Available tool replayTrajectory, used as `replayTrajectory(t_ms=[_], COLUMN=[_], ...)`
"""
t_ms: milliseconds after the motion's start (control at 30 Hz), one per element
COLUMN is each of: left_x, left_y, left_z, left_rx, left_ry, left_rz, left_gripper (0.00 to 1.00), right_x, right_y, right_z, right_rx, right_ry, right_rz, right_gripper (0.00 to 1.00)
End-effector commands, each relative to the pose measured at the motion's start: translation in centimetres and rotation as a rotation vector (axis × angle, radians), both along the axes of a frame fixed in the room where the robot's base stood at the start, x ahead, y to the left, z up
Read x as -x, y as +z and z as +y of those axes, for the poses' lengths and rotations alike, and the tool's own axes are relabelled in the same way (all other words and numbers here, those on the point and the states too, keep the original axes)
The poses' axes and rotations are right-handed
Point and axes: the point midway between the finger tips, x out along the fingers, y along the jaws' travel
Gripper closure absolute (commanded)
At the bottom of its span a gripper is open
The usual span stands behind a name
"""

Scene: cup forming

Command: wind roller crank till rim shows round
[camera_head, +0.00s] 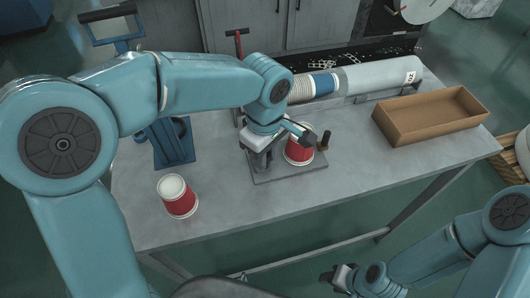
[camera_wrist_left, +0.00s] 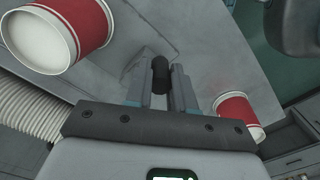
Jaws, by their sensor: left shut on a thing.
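My left gripper (camera_head: 262,160) is over the left part of a grey base plate (camera_head: 287,176) on the table. The left wrist view shows its two fingers (camera_wrist_left: 163,92) shut on a black crank knob (camera_wrist_left: 161,74). A red cup with a white rim (camera_head: 299,152) stands on the plate just right of the gripper, its top partly hidden by the gripper and wrist. It shows large at upper left in the left wrist view (camera_wrist_left: 92,22). My right gripper (camera_head: 340,278) is low at the front, off the table; its finger opening is unclear.
Another red cup with a white top (camera_head: 177,196) stands at the table's left front. A blue stand (camera_head: 172,145) is behind it. An open brown box (camera_head: 430,117) lies at right. A long grey cylinder (camera_head: 380,76) lies at the back. The front right table top is clear.

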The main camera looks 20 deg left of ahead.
Motion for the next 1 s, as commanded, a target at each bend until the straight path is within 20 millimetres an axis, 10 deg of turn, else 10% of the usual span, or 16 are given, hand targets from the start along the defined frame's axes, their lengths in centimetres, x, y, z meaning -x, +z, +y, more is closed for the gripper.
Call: replayTrajectory(t_ms=[1000], left_x=[0.5], left_y=[0.4], left_z=[2.9], left_rx=[0.002], left_ry=[-0.743], left_rz=[-0.007], left_gripper=[1.00], right_x=[0.0], right_y=[-0.5], right_z=[0.0], right_rx=[0.000], right_ry=[0.000], right_rz=[0.000], right_gripper=[0.56])
